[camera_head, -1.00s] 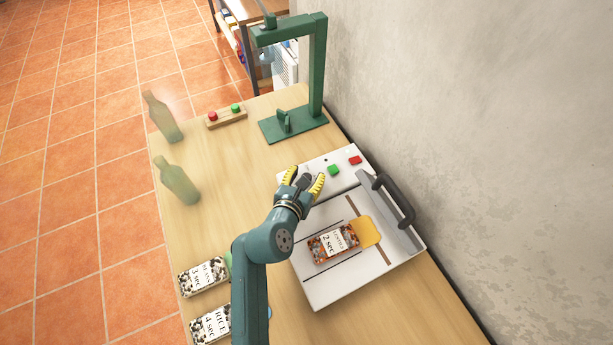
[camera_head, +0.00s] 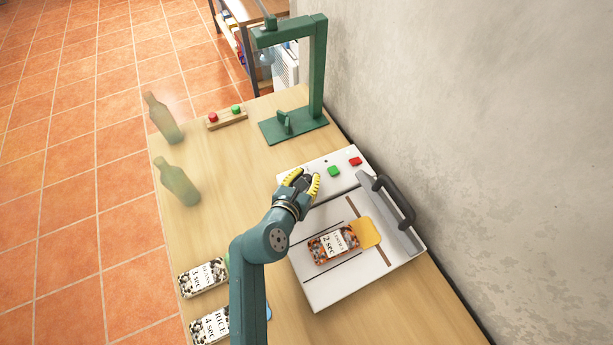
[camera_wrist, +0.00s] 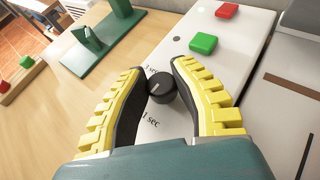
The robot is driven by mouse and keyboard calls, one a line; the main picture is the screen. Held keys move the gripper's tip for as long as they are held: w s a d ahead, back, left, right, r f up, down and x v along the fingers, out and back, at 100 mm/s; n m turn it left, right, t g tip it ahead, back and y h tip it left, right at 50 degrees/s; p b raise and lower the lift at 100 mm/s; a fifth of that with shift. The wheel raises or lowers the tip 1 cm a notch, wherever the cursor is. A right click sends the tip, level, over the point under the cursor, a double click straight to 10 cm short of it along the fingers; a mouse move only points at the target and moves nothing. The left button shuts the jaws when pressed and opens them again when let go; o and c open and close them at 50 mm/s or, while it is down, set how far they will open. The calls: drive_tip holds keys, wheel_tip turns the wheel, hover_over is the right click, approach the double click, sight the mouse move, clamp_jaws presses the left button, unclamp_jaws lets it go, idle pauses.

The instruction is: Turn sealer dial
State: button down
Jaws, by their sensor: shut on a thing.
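The black sealer dial (camera_wrist: 162,88) is round with a pale pointer line, and sits on the white sealer panel. In the head view my gripper (camera_head: 305,183) covers the dial. The white sealer (camera_head: 325,290) has a raised arm with a black handle (camera_head: 396,200). A pouch labelled "2 sec" (camera_head: 333,243) lies on its bed.
Green (camera_head: 333,171) and red (camera_head: 355,161) buttons are on the panel near my gripper. A green stand (camera_head: 318,80) is behind. Two green bottles (camera_head: 178,185) and a two-button block (camera_head: 227,117) stand left. Pouches marked "3 sec" (camera_head: 203,278) and "4 sec" (camera_head: 211,327) lie front left.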

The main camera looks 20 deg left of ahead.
drive_tip(key=m+h, duration=0.1)
drive_tip(key=h, duration=0.1)
drive_tip(key=m+h, duration=0.1)
drive_tip(key=m, duration=0.1)
drive_tip(key=shift+a+f+g+h, duration=0.1)
drive_tip(key=shift+f+g+h, duration=0.05)
drive_tip(key=shift+g+h, duration=0.2)
drive_tip(key=m+g+h+b, duration=0.1)
drive_tip(key=m+h, duration=0.3)
drive_tip(key=shift+g, duration=0.35)
drive_tip(key=m+g+h+b, duration=0.2)
drive_tip(key=b, duration=0.1)
drive_tip(key=shift+f+m+h, duration=0.15)
drive_tip(key=shift+m+h, duration=0.1)
drive_tip(key=shift+m, duration=0.15)
drive_tip(key=shift+m+g+h+b, duration=0.5)
drive_tip(key=shift+m+g+b, duration=0.2)
drive_tip(key=shift+b, duration=0.25)
drive_tip(key=c, duration=0.8)
unclamp_jaws()
drive_tip(key=shift+r, duration=0.2)
